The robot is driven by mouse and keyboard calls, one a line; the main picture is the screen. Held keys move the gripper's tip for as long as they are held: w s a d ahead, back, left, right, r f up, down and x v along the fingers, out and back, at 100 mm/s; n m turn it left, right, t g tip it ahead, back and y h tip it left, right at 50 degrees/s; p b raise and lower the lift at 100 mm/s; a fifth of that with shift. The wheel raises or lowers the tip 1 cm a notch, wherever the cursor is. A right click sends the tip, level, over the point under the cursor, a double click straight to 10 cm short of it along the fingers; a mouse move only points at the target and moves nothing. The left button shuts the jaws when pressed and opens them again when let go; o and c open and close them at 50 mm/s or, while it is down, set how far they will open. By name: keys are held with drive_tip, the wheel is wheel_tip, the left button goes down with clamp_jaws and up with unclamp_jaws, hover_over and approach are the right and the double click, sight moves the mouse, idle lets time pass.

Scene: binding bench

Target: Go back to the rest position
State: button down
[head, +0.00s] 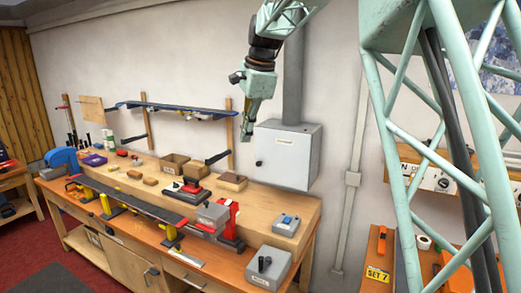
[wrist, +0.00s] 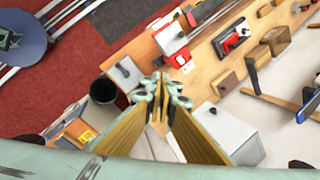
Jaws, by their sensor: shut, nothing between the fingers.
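My gripper (head: 246,137) hangs in the air above the right part of the wooden bench (head: 290,212), in front of the wall. It points down, and its fingers are together and empty. In the wrist view my gripper (wrist: 158,78) shows its fingertips close together, with nothing between them. The bench lies well below the fingers there. No object touches the gripper in either view.
A grey wall cabinet (head: 289,155) is right of my gripper, with a conduit above it. A wall shelf (head: 175,108) is to the left. The bench holds a red machine (head: 228,222), small boxes and a grey box (head: 268,266). Open air surrounds the gripper.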

drive_tip(key=s+d+n+b, duration=0.2)
drive_tip(key=s+d, duration=0.4)
drive_tip(key=s, duration=0.4)
drive_tip(key=s+d+f+n+h+b, duration=0.1)
drive_tip(key=s+d+n+b, duration=0.15)
drive_tip(key=s+d, duration=0.55)
drive_tip(key=s+d+n+b, duration=0.2)
drive_tip(key=s+d+n, duration=0.15)
drive_tip(key=s, duration=0.95)
drive_tip(key=s+d+f+n+b, duration=0.2)
drive_tip(key=s+f, duration=0.3)
drive_tip(key=s, duration=0.5)
drive_tip(key=s+d+f+n+h+b, duration=0.1)
drive_tip(key=s+d+f+n+b, duration=0.1)
drive_tip(key=s+f, duration=0.4)
drive_tip(key=s+d+f+n+t+b, duration=0.1)
drive_tip(key=s+d+f, duration=0.3)
drive_tip(key=s, duration=0.9)
wheel_tip(320, 180, down, 2)
drive_tip(key=shift+s+d+f+n+b, duration=0.1)
drive_tip(key=shift+s+d+n+b, duration=0.2)
drive_tip(key=shift+n+b, duration=0.25)
drive_tip(key=shift+a, duration=0.1)
